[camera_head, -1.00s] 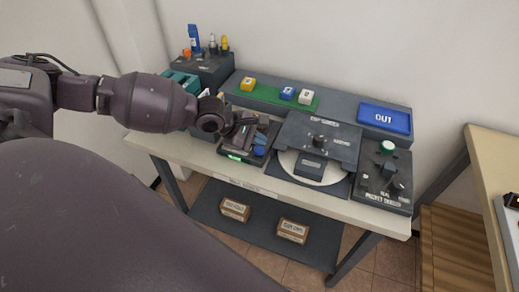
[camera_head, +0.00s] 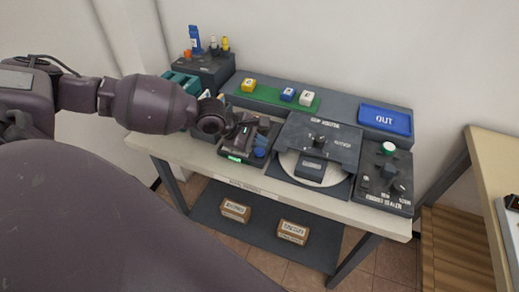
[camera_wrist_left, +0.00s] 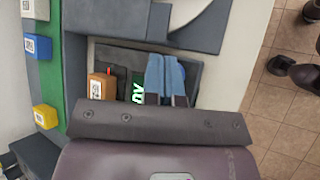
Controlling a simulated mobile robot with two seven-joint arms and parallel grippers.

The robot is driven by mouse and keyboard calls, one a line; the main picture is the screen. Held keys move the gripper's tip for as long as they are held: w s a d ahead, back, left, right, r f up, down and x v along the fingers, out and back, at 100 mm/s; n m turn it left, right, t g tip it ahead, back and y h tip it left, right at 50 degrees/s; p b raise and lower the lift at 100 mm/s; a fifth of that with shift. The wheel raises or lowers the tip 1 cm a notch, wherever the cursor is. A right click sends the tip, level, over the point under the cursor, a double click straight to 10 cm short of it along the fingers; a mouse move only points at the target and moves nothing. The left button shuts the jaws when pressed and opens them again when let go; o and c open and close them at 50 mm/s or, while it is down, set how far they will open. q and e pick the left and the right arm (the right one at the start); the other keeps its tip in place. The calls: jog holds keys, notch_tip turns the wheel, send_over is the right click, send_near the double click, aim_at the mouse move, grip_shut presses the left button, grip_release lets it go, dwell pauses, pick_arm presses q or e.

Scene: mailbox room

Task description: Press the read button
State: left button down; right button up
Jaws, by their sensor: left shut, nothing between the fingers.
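My left gripper (camera_head: 243,137) is over the small dark device (camera_head: 226,147) with a lit green display (camera_head: 235,159). A blue round button (camera_head: 260,152) sits on this device, just right of the gripper in the head view. In the left wrist view, the shut, empty fingers (camera_wrist_left: 166,62) reach over the device beside the green display (camera_wrist_left: 138,93). The blue button (camera_wrist_left: 180,101) is partly hidden behind them. I cannot tell whether the fingers touch it, and its label is not readable. My right gripper is not in view.
An orange labelled block (camera_wrist_left: 101,87) sits in the device. Behind stand colored cubes on a green strip (camera_head: 270,96) and a blue OUT tray (camera_head: 385,119).

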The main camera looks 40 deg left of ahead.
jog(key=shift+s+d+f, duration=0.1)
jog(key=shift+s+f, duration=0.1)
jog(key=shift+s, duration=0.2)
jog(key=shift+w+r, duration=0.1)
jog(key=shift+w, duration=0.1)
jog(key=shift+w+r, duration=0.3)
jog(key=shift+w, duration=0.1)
pick_arm(q)
jog(key=shift+f, duration=0.15)
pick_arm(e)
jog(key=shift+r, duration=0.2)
pick_arm(q)
jog(key=shift+f, duration=0.3)
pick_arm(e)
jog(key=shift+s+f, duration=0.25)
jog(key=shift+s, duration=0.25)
